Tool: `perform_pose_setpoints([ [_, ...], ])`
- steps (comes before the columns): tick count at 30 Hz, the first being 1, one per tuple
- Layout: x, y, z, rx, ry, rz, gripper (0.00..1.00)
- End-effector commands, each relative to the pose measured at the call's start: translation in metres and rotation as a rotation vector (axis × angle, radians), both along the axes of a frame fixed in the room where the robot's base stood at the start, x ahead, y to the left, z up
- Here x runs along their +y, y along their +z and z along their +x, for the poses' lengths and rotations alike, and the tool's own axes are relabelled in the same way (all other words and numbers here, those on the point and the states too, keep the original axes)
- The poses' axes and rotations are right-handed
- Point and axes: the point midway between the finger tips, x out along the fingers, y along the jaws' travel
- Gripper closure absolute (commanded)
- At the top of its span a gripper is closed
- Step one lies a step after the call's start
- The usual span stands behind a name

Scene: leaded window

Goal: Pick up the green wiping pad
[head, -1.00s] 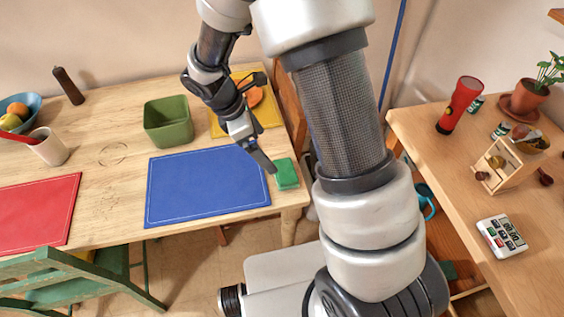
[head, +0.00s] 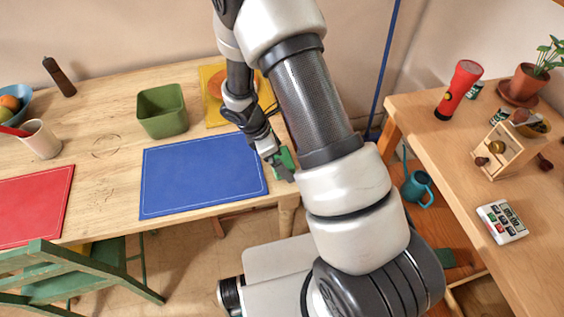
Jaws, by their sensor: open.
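The green wiping pad (head: 287,155) lies on the wooden table near its right front corner, just right of the blue placemat (head: 204,176). My gripper (head: 284,174) is open and points down at the pad. It covers much of the pad, so only parts of green show behind and beside the fingers. I cannot tell whether the fingers touch the pad or are around it.
A green square container (head: 162,111) and a yellow placemat (head: 218,120) lie behind the blue mat. A red placemat (head: 32,205) and a cup (head: 41,140) are at left. A green chair (head: 75,275) stands in front. A side table (head: 490,225) is at right.

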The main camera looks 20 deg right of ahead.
Motion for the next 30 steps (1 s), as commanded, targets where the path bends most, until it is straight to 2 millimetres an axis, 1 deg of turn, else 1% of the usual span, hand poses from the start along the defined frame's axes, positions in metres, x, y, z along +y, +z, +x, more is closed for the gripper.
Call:
perform_pose_setpoints([
  [1, -0.002, -0.005, 0.000, 0.001, 0.001, 0.000, 0.00],
  [3, -0.003, -0.008, 0.000, -0.001, 0.001, 0.000, 0.00],
  [9, -0.003, -0.008, 0.000, -0.001, 0.000, 0.000, 0.00],
  [10, -0.003, -0.008, 0.000, -0.001, 0.000, 0.000, 0.02],
  [15, -0.003, -0.008, 0.000, -0.001, 0.000, 0.000, 0.30],
  [18, -0.003, -0.008, 0.000, -0.001, 0.000, 0.000, 0.45],
  [26, -0.003, -0.004, 0.001, -0.002, 0.000, 0.001, 0.45],
  [29, -0.003, 0.008, 0.002, -0.005, -0.001, 0.002, 0.45],
  [30, -0.003, 0.015, 0.002, -0.005, -0.002, 0.002, 0.45],
])
